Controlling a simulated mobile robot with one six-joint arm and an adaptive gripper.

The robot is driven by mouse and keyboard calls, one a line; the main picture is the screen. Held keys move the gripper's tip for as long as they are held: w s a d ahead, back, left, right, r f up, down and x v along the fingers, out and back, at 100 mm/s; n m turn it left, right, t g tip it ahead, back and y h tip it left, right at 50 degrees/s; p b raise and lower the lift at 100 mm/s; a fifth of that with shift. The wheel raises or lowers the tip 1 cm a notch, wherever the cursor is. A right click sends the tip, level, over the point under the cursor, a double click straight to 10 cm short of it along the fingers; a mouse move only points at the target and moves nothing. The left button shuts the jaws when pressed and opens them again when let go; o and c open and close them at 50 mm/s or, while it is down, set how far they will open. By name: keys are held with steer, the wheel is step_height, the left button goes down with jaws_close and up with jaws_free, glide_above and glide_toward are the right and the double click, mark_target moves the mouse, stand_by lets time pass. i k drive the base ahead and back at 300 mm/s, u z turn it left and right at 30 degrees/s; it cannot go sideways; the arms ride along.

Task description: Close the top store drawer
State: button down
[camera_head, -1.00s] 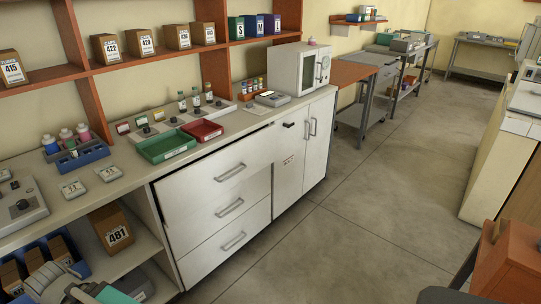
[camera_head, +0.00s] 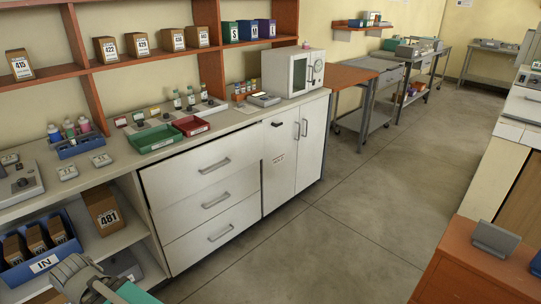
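The top store drawer (camera_head: 205,168) is the upper of three white drawer fronts under the counter. Its front stands slightly proud of the drawers below, with a dark gap along its top edge, so it looks a little open. Its grey bar handle (camera_head: 214,165) is unobstructed. The middle drawer (camera_head: 190,207) and bottom drawer (camera_head: 195,240) look flush. A grey and teal part of my arm shows at the bottom left, left of the drawers and apart from them.
The counter (camera_head: 108,180) carries a green tray (camera_head: 157,139) and a red tray (camera_head: 191,126) above the drawers. A blue IN bin (camera_head: 45,263) sits on the open left shelf. An orange cabinet (camera_head: 478,265) stands front right. The floor (camera_head: 330,235) before the drawers is clear.

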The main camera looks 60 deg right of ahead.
mark_target(165, 183)
steer(key=k, duration=0.4)
steer(key=z, duration=0.8)
steer(key=i, duration=1.4)
steer(key=u, duration=0.05)
